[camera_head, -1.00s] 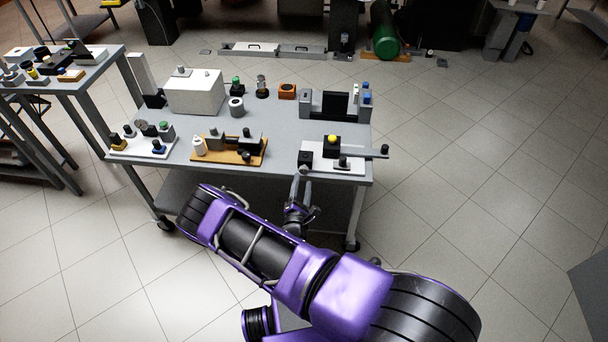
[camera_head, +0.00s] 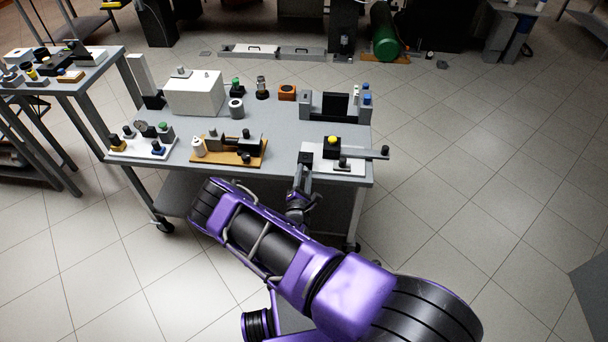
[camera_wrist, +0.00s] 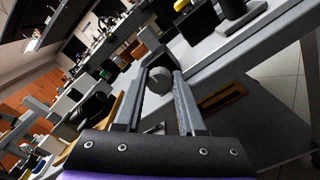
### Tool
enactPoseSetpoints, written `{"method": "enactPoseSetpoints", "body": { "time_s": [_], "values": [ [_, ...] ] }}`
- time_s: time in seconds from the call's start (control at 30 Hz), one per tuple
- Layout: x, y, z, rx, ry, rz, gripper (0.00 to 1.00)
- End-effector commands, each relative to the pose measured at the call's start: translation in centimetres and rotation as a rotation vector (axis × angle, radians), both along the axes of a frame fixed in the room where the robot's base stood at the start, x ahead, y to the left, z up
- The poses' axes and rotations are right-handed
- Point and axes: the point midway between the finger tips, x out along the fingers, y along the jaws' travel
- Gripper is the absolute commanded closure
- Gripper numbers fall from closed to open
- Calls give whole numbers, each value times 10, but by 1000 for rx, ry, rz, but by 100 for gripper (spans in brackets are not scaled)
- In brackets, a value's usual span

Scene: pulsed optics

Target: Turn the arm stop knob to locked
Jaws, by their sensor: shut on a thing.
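A white base plate (camera_head: 321,163) sits at the front right corner of the grey table. It carries a black block with a yellow top (camera_head: 333,142), a grey bar (camera_head: 371,153) that sticks out to the right, and a small black block (camera_head: 305,158) at its front left. My gripper (camera_head: 303,176) reaches this front left block from the table's front side. In the wrist view a round grey knob face (camera_wrist: 160,81) lies between the two fingers of my gripper (camera_wrist: 164,80), which are shut on it. Any lock marking is too small to read.
Left of the plate is an orange-brown board (camera_head: 262,154) with grey and black parts. A white box (camera_head: 194,92) stands at the back left. A grey fixture (camera_head: 318,103) stands behind the plate. The floor right of the table is clear.

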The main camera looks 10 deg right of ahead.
Motion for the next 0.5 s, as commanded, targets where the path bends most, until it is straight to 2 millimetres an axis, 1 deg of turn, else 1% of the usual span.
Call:
{"method": "enactPoseSetpoints", "body": {
  "time_s": [0.27,0.5],
  "values": [
    [0,1,0,-16,5,1,100],
    [-1,2,-1,-113,37,3,100]
  ]
}}
